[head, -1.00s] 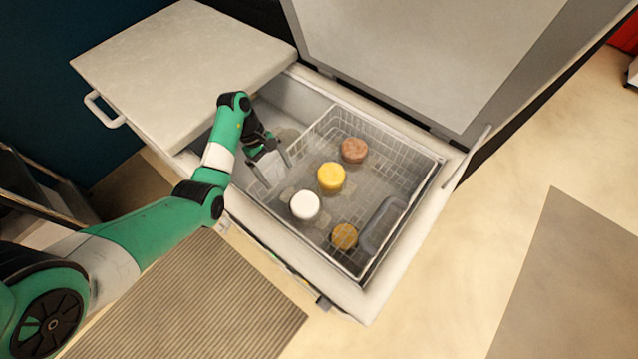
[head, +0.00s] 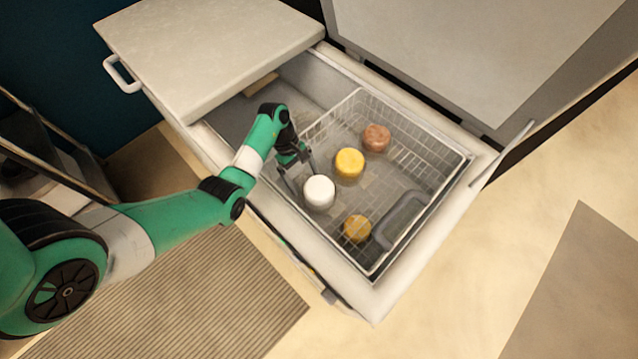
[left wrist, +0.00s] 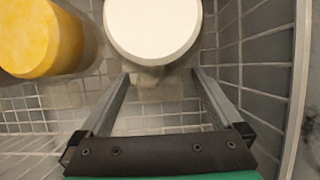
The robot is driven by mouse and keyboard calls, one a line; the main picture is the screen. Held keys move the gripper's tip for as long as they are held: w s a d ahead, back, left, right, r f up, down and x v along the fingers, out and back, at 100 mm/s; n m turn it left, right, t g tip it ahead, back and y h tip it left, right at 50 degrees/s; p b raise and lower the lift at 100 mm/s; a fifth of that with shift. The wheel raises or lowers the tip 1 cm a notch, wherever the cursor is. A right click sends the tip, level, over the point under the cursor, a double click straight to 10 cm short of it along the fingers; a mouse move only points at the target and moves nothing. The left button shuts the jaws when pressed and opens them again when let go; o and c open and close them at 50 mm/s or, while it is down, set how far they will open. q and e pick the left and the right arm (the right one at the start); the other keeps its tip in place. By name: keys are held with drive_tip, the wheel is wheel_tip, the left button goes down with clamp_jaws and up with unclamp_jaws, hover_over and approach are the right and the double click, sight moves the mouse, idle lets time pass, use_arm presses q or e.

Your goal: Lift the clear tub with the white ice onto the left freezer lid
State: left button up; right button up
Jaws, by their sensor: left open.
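The clear tub with the white ice (head: 319,191) stands in the wire basket inside the open freezer, near the basket's front left. In the left wrist view the white top (left wrist: 153,27) is at the upper middle, just beyond the fingertips. My left gripper (head: 298,181) is open and empty, close to the left side of the white tub. In the left wrist view its fingers (left wrist: 162,78) are spread on either side below the tub. The left freezer lid (head: 210,45) is a closed pale panel at the upper left, its top bare. My right gripper is not in view.
A yellow tub (head: 349,163) stands close behind the white one, with a pinkish-brown tub (head: 376,138) further back. An orange-brown tub (head: 357,229) and a grey container (head: 400,221) are to the right. The wire basket's rim (head: 413,134) surrounds them. The right lid (head: 470,50) is raised.

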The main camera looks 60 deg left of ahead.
use_arm(q)
drive_tip(key=shift+d+f, duration=0.15)
drive_tip(key=shift+f, duration=0.25)
drive_tip(key=shift+w+r, duration=0.1)
clamp_jaws()
wheel_tip(320, 180, up, 10)
drive_tip(key=p, duration=0.5)
drive_tip(key=shift+p, duration=0.3)
